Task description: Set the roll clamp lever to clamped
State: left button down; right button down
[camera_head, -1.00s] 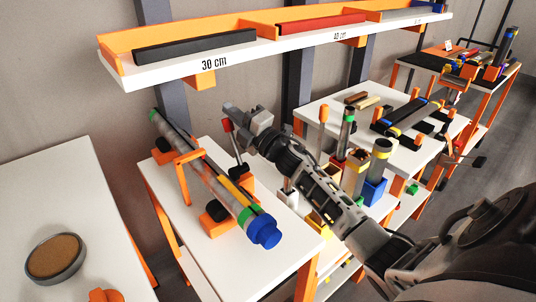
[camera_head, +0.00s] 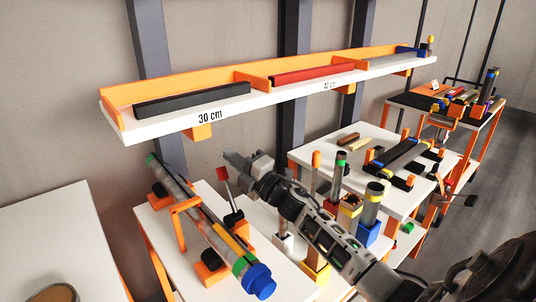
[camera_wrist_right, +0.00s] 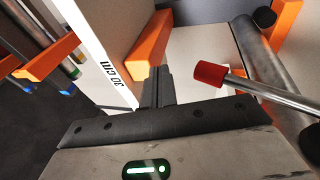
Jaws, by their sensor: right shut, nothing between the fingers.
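The roll lies across orange supports on a white table (camera_head: 155,232). My right gripper (camera_head: 232,160) is shut and empty, close above and right of the red tip in the head view. In the right wrist view, the fingers (camera_wrist_right: 156,88) point up the picture. The lever's red tip (camera_wrist_right: 209,74) is just right of them, with a visible gap. My left gripper is not in view.
A white shelf (camera_head: 175,123) with orange dividers and black and red bars runs behind my right gripper. An orange shelf bracket (camera_wrist_right: 151,48) is close to the fingertips in the wrist view.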

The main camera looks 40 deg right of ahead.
jog(key=s+d+r, duration=0.2)
jog(key=s+r, duration=0.4)
jog(key=s, duration=0.2)
jog(key=shift+s+r, duration=0.2)
jog(key=shift+r, duration=0.1)
jog(key=shift+d, duration=0.1)
